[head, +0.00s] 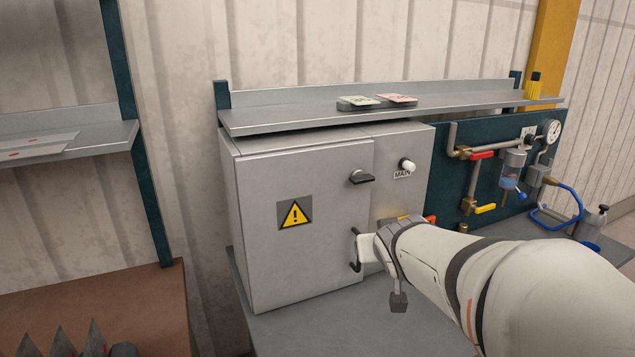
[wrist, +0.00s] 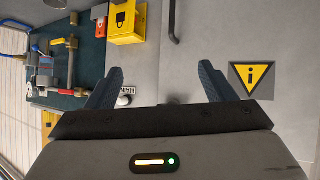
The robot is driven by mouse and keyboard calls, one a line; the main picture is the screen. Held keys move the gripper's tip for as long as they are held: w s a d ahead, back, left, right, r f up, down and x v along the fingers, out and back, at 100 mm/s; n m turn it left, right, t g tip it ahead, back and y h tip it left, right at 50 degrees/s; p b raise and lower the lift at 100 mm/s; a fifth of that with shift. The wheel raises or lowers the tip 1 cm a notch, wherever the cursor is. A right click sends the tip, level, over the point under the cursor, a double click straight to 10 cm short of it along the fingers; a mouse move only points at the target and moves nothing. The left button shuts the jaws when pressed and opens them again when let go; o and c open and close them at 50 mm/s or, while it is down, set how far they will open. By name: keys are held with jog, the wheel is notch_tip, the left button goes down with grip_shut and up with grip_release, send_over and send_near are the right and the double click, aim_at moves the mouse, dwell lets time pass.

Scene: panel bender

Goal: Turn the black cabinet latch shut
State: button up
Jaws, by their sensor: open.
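The black latch (head: 362,177) is on the upper right of the grey cabinet door (head: 300,185) in the head view. Its lever lies about level, pointing right across the door's edge. A small dark grey piece (wrist: 173,100), perhaps the latch, shows between my fingers in the wrist view, partly hidden by my gripper's body. My gripper (wrist: 160,68) is open, its two fingers wide apart in front of the cabinet. In the head view my arm reaches in from the right, below the latch; I cannot make out the fingers there.
A black door handle (head: 355,250) is below the latch, close to my wrist; it also shows in the wrist view (wrist: 173,24). A white knob (head: 407,165) marked MAIN is to the right. A yellow box (wrist: 126,25), pipes and a gauge (head: 550,130) are beyond. A shelf (head: 450,104) runs above.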

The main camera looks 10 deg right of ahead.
aim_at(365, 180)
jog(key=w+d+r+n+t+y, duration=0.1)
jog(key=w+t+y, duration=0.1)
jog(key=w, duration=0.4)
jog(key=w+d+r+n+t+y, duration=0.1)
jog(key=w+r+t+y, duration=0.1)
jog(key=w, duration=0.4)
jog(key=w+r+n+t+y, duration=0.1)
jog(key=w+r+t+y, duration=0.1)
jog(key=w, duration=0.4)
jog(key=shift+d+r+n+t+y+p, duration=0.15)
jog(key=shift+d+n+t+y+p, duration=0.15)
jog(key=shift+d+n+t, duration=0.15)
jog(key=shift+s, duration=0.1)
jog(key=shift+c, duration=0.4)
jog(key=shift+a, duration=0.1)
jog(key=c, duration=0.9)
